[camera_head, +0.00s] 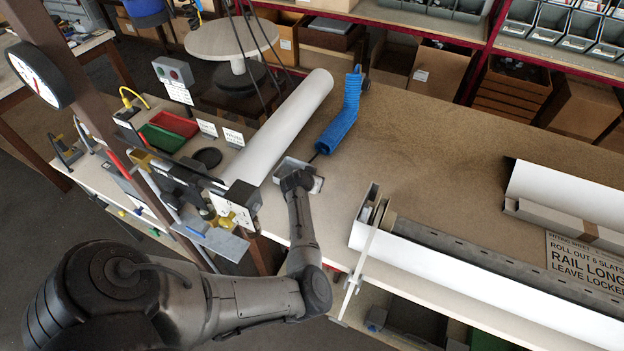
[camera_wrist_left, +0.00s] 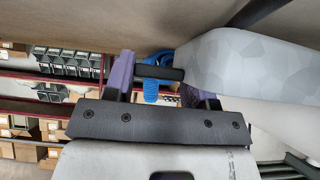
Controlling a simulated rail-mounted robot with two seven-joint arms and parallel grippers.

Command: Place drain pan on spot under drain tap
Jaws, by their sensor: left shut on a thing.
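My left gripper (camera_head: 300,180) is over the workbench, just right of the white cylinder's near part. It is mostly hidden by its own wrist in the head view. A small grey pan, which looks like the drain pan (camera_head: 318,184), shows partly from under the wrist. In the left wrist view, the purple-padded fingers of the left gripper (camera_wrist_left: 165,82) close on a dark bar beside a mottled grey metal body, which looks like the drain pan (camera_wrist_left: 250,70). I cannot tell whether the pan touches the bench. A yellow fitting (camera_head: 227,221), possibly the drain tap, is at the bench's left end. My right gripper is not in view.
A long white cylinder (camera_head: 285,120) and a blue coiled hose (camera_head: 343,122) lie close to the gripper. A white rail assembly (camera_head: 470,275) fills the right front. The back middle of the workbench (camera_head: 440,135) is clear. Red and green bins (camera_head: 170,128) stand left.

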